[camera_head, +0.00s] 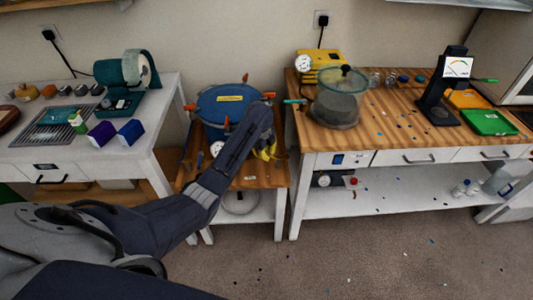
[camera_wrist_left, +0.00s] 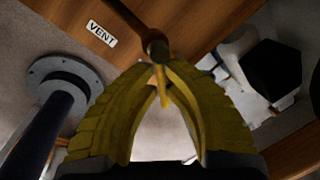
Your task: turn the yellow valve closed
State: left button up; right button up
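In the left wrist view a brass-coloured valve stem (camera_wrist_left: 154,42) comes in from the top, with a narrow yellow valve handle (camera_wrist_left: 161,82) at its end. My left gripper (camera_wrist_left: 162,68) has two yellow curved fingers. Their tips come together on both sides of the handle and look closed on it; the exact contact is partly hidden. In the head view my left gripper (camera_head: 265,150) is at the right side of the small wooden stand, beside the blue round pot (camera_head: 222,100). The valve is hidden there behind my arm and fingers. My right gripper is not in view.
A "VENT" label (camera_wrist_left: 101,33) is on the wood near the valve. A pressure gauge (camera_head: 216,148) sits in front of the pot. The right bench (camera_head: 385,145) stands close to my gripper, with a glass-lidded chamber (camera_head: 338,105) on it. The left table (camera_head: 65,155) is across a narrow gap.

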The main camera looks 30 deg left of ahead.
pick_arm(q)
jog(key=o, duration=0.5)
jog(key=shift+r, duration=0.15)
notch_tip(320, 180, up, 12)
jog(key=s, duration=0.2)
jog(key=shift+a+f, duration=0.2)
jog(key=shift+s, duration=0.1)
